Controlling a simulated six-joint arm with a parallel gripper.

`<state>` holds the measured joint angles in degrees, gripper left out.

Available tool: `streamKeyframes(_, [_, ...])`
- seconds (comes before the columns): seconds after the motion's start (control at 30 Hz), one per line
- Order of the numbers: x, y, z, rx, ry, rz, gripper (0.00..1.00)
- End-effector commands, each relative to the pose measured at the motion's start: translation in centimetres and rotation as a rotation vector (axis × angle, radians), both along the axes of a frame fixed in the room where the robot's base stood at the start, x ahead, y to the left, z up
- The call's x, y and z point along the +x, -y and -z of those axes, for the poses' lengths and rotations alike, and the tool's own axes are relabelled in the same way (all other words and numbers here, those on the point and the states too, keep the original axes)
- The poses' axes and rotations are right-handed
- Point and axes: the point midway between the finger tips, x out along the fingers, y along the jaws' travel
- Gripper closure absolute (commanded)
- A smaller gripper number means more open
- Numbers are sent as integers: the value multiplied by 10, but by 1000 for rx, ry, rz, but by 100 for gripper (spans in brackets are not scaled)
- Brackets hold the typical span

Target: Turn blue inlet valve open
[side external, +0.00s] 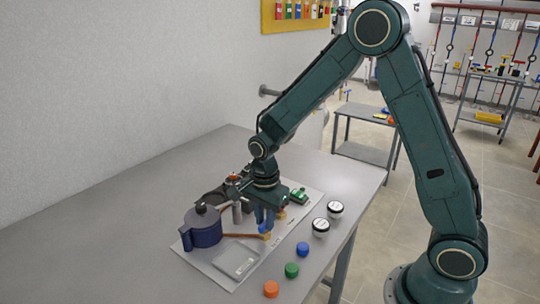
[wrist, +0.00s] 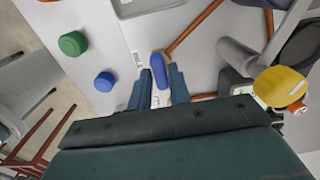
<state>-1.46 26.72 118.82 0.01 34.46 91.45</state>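The blue inlet valve has an elongated blue handle (wrist: 158,64), fixed to copper-coloured pipework on the white board (wrist: 120,20). In the side view the blue handle (side external: 264,228) shows only as a small piece below my gripper (side external: 266,216). In the wrist view my gripper (wrist: 160,84) is open, with its two blue-grey fingers spread apart. The valve's body is partly hidden.
A dark blue pot-like vessel (side external: 202,228) and a grey box (side external: 237,261) stand on the board. Loose blue (side external: 302,249), green (side external: 291,270) and orange caps (side external: 271,289) and two black-and-white jars (side external: 320,227) line the table's right side. The table's left part is clear.

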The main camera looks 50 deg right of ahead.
Motion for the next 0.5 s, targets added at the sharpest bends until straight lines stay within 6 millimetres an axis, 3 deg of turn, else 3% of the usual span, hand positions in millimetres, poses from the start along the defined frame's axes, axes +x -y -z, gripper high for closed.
streamKeyframes(0.1, [0, 0, 0, 0, 0, 0, 100])
streamKeyframes(0.5, [0, 0, -1, 0, 0, -37, 100])
